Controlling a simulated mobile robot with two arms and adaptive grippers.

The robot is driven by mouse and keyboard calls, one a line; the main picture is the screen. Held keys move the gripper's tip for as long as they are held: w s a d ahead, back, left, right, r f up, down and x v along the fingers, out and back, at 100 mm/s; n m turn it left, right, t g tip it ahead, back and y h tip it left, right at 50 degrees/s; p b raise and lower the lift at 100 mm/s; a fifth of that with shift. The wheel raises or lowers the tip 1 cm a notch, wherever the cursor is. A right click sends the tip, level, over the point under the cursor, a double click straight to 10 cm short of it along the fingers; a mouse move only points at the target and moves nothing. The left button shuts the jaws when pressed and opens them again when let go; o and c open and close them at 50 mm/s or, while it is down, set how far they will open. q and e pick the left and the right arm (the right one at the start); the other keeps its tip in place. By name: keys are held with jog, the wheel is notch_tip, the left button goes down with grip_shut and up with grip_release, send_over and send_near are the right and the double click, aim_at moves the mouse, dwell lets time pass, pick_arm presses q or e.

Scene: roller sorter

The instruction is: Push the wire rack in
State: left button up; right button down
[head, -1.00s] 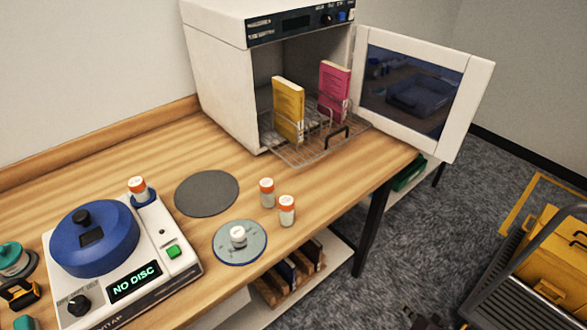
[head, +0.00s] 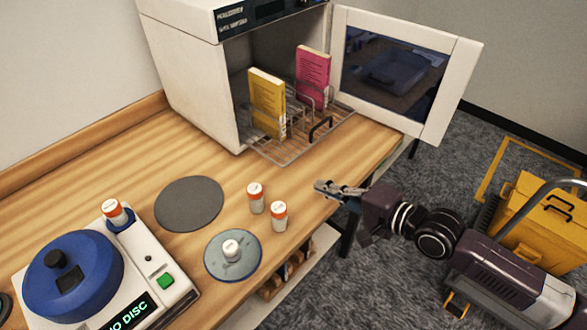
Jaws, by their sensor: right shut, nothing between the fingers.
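The wire rack (head: 285,150) sticks out of the front of the white oven-like cabinet (head: 190,85), over the wooden bench. It has a dark handle (head: 320,128) at its front right. A yellow book-like box (head: 267,103) and a pink one (head: 313,75) stand upright on it. The cabinet door (head: 403,70) is swung wide open to the right. My right gripper (head: 318,186) is shut and empty, in front of the rack and apart from it, near the bench's front edge. My left gripper is not in view.
A device with a blue lid (head: 75,278) is at lower left. A yellow case (head: 545,230) is on the right.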

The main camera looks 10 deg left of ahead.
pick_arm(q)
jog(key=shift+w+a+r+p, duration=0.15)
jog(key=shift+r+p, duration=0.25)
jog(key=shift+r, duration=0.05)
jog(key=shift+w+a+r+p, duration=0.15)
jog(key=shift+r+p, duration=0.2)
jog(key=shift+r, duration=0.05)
pick_arm(e)
send_near(258, 150)
jog(key=d+f, duration=0.1)
jog(key=s+d+f, duration=0.1)
jog(key=shift+s+d+f, duration=0.15)
jog(key=shift+s+d, duration=0.2)
jog(key=shift+d, duration=0.05)
